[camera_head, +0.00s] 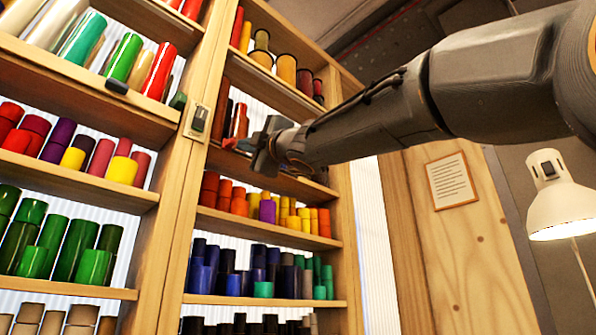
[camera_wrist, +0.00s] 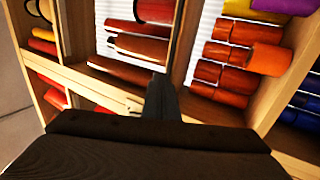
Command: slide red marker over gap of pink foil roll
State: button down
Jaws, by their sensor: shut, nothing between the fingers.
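My gripper (camera_head: 262,152) is shut and empty in front of the right-hand shelf bay, at the shelf edge below the dark red rolls. Its dark fingers show together in the wrist view (camera_wrist: 161,98). A small red piece (camera_head: 228,143) shows at that shelf edge, just left of my gripper; it may be the red marker, but it is too small to be sure. Pinkish rolls (camera_head: 101,157) stand in the left bay on the second shelf from the top, beside yellow and purple ones. I cannot tell which is the pink foil roll or where its gap is.
A wooden post with a switch-like plate (camera_head: 197,120) divides the bays. Orange rolls (camera_wrist: 232,78) are near my gripper in the wrist view. A white lamp (camera_head: 560,205) stands at the right.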

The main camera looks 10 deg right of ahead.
jog(key=s+d, duration=0.2)
jog(key=s, duration=0.1)
jog(key=shift+p, duration=0.3)
jog(key=shift+s, duration=0.1)
dwell(0.4)
jog(key=b+v, duration=0.2)
jog(key=v, duration=0.1)
jog(key=shift+f, duration=0.15)
jog(key=shift+s+d+f+b, duration=0.1)
jog(key=shift+s+d+b, duration=0.1)
jog(key=shift+b, duration=0.85)
jog(key=shift+s+d+f+b, duration=0.1)
jog(key=shift+s+b, duration=0.15)
jog(key=shift+b, duration=0.65)
jog(key=shift+s+d+f+b, duration=0.15)
jog(key=shift+s+d+b, duration=0.05)
jog(key=shift+b, duration=0.55)
jog(key=shift+s, duration=0.1)
